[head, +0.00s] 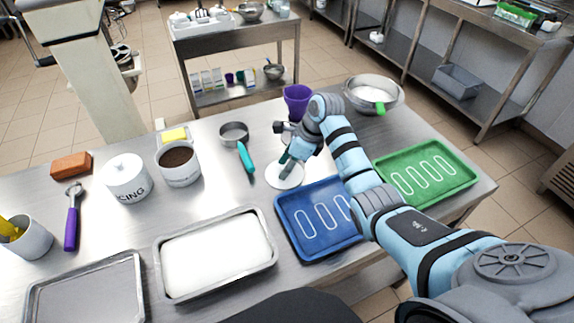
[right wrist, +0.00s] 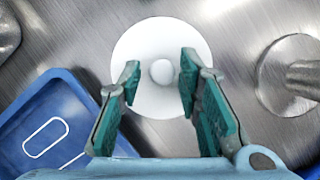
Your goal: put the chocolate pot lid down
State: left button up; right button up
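The white round chocolate pot lid (head: 286,178) lies flat on the steel table, left of the blue tray's far corner. In the right wrist view the lid (right wrist: 140,50) shows as a white disc with a round knob (right wrist: 162,72). My right gripper (right wrist: 161,82) is open, with its green-padded fingers on either side of the knob and a gap on both sides. The right gripper (head: 287,160) also shows above the lid in the head view. The chocolate pot (head: 180,176) stands uncovered, brown inside, further left. My left gripper is not in view.
A blue tray (head: 284,227) and a green tray (head: 383,160) lie on the right. A measuring cup with a teal handle (head: 246,160) lies left of the lid. A purple cup (head: 297,92) and a steel bowl (head: 350,94) stand behind. A lidded icing pot (head: 128,184) stands left.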

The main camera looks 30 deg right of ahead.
jog(key=shift+d+r, duration=0.1)
jog(key=shift+r, duration=0.15)
jog(key=v, duration=1.1)
jog(key=shift+r+p, duration=0.4)
jog(key=shift+p, duration=0.05)
jog(key=shift+s+f, duration=0.1)
jog(key=shift+s, duration=0.1)
